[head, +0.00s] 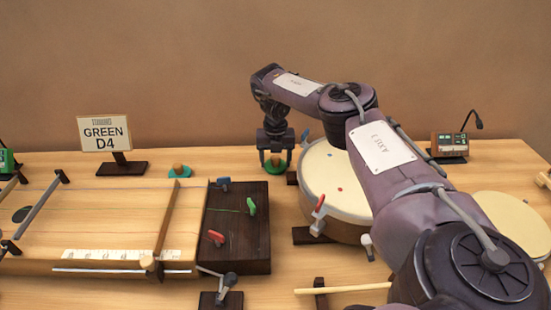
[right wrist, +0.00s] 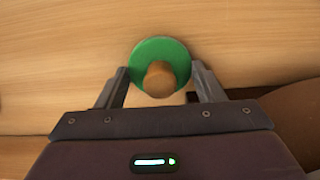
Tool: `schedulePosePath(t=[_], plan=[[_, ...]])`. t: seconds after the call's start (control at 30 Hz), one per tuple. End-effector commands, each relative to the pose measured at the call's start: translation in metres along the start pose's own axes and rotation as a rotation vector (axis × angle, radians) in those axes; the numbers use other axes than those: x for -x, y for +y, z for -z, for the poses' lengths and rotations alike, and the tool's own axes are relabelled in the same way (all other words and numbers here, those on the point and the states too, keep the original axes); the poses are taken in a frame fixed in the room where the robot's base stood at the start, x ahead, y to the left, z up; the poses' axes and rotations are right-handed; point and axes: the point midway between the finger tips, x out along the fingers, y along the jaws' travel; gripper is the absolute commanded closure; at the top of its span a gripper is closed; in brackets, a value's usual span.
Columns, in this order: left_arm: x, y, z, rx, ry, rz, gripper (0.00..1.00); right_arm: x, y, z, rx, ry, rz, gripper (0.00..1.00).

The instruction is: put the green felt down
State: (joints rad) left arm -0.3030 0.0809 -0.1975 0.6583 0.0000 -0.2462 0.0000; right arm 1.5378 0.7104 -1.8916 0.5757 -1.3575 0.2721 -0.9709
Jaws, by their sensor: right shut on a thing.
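The green felt is a round green disc (right wrist: 178,50) with a wooden knob (right wrist: 160,80) on top. My right gripper (head: 275,158) is shut on it near the back of the table, with one finger on each side in the right wrist view (right wrist: 161,82). In the head view the felt (head: 275,166) shows just below the fingers. It looks level and at or very close to the table top; I cannot tell whether it touches. A similar teal-green disc with a wooden knob (head: 179,170) stands on the table to the left. My left gripper is not in view.
A sign reading "GREEN D4" (head: 104,133) stands behind a long stringed wooden board (head: 100,215) with a dark end block (head: 236,240). A drum (head: 335,185) is close on the right of the felt. A small device with a microphone (head: 449,143) stands at the back right.

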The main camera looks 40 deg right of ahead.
Motion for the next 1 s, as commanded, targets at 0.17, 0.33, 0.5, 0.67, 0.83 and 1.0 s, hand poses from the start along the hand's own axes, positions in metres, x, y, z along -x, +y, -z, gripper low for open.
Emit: schedulePosePath(t=[0.17,0.33,0.5,0.67,0.83,1.0], plan=[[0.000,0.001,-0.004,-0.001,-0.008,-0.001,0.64,-0.002,0.000,0.000,0.000,0.001,0.001,0.24],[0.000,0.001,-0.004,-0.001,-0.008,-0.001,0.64,-0.002,0.000,0.000,0.001,0.000,0.001,0.16],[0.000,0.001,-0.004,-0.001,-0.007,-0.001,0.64,-0.001,0.000,0.000,0.001,0.000,0.000,0.16],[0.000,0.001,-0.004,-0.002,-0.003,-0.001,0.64,0.013,0.000,-0.001,0.000,-0.001,-0.002,0.16],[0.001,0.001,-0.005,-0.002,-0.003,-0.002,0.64,0.048,0.001,-0.001,0.001,-0.003,-0.003,0.16],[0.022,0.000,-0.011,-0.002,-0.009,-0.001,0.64,0.090,0.001,-0.001,0.002,-0.003,0.001,0.16]])
